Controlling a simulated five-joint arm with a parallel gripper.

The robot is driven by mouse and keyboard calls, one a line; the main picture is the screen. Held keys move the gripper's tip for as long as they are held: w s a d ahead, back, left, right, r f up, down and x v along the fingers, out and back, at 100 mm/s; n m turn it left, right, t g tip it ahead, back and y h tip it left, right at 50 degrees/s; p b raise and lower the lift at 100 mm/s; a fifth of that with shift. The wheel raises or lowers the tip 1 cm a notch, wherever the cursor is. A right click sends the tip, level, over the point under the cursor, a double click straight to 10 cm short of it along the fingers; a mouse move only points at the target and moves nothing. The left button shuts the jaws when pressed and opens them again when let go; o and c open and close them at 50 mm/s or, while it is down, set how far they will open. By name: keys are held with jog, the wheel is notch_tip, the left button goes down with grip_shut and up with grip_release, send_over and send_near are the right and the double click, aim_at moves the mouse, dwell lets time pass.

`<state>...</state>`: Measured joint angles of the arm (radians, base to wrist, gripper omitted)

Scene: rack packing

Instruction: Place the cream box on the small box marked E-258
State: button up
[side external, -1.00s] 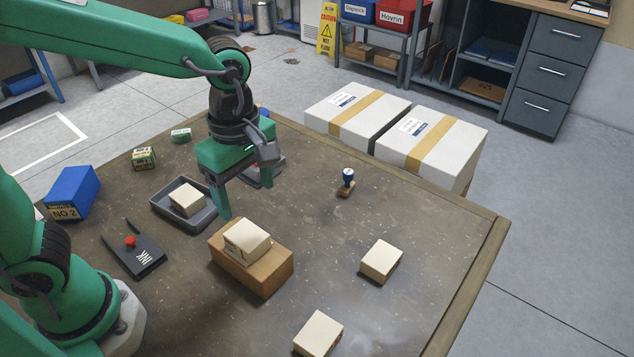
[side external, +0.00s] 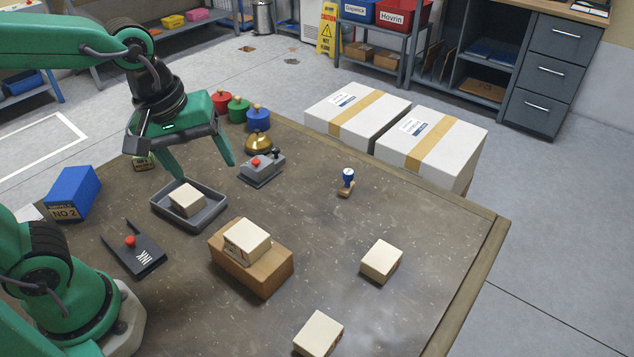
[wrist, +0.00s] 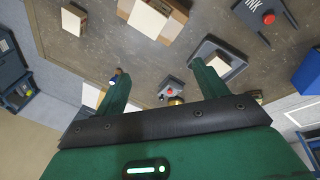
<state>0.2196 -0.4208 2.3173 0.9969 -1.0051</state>
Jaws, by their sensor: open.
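A cream box (side external: 247,239) sits on top of a brown box (side external: 262,275) in the middle of the table; both also show at the top of the wrist view (wrist: 148,18). Another cream box (side external: 187,199) lies in a grey tray (side external: 205,219). Two more cream boxes stand on the bare table, one at the right (side external: 381,261) and one at the front (side external: 318,334). I cannot read E-258 on any box. My gripper (side external: 206,171) is open and empty, raised near the tray's far side, its fingers spread and pointing down.
Behind the tray stand a grey device with a red button (side external: 261,169), a brass bell (side external: 258,141) and coloured weights (side external: 238,110). A stamp (side external: 346,183) stands right of centre. A blue box (side external: 73,193) and a dark device (side external: 134,249) are at left. The table's right side is mostly clear.

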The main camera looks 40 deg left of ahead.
jog(key=s+a+r+m+t, duration=0.1)
jog(key=s+a+m+t, duration=0.1)
jog(key=a+m, duration=0.3)
jog(key=shift+s+a+r+m+t+y, duration=0.15)
jog(key=shift+s+a+m+t+y, duration=0.2)
jog(key=shift+s+m, duration=1.1)
